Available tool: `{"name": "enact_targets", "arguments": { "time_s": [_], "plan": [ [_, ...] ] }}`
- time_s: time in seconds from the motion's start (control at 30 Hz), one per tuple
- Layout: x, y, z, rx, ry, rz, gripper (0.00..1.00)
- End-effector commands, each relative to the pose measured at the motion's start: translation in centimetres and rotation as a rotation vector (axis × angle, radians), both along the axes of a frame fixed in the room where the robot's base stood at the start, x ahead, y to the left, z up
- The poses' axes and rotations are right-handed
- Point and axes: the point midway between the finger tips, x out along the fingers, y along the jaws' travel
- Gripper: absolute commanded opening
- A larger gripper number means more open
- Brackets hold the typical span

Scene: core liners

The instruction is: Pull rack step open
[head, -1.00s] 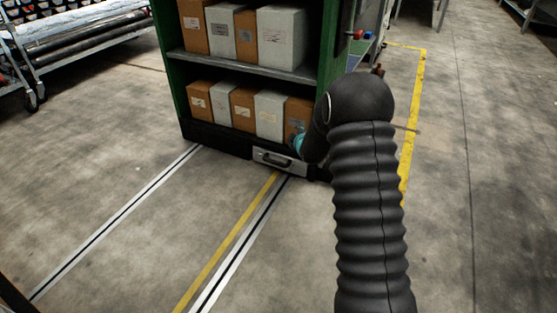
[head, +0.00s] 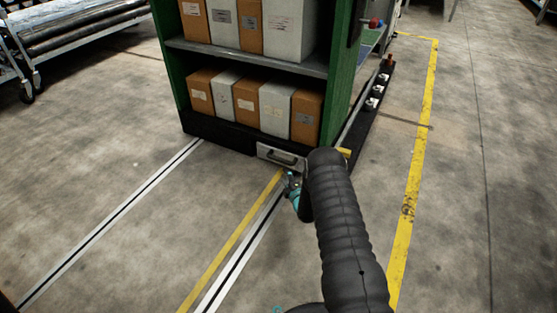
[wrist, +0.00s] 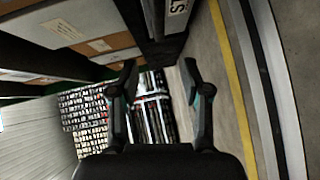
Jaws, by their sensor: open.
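The rack step (head: 282,156) is a silver-grey panel with a dark bar handle, set low in the black base of the green rack (head: 340,85). It looks flush with the base front. My gripper (head: 290,182) is low in front of the rack, just below and beside the step's right part in the head view; the gap between them is hard to judge. In the wrist view my gripper (wrist: 158,82) has its two fingers spread with nothing between them.
Brown and white boxes (head: 273,104) fill the rack's shelves. White and yellow floor lines (head: 230,243) run out from the rack's front, over clear floor. A yellow line (head: 412,180) runs along the right. A pipe cart (head: 75,35) stands at far left.

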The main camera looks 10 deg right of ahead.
Motion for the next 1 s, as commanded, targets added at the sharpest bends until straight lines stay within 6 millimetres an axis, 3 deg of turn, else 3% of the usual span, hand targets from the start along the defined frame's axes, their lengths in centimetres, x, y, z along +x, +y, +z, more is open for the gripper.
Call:
{"name": "enact_targets", "arguments": {
  "time_s": [0.27, 0.7, 1.0],
  "plan": [
    [3.4, -1.3, -0.6, 0.0, -0.003, -0.023, 0.47],
    [10.0, 0.0, -1.6, 0.001, 0.0, -0.02, 0.47],
    [12.7, 0.6, -1.8, 0.002, 0.0, -0.019, 0.47]
  ]
}}
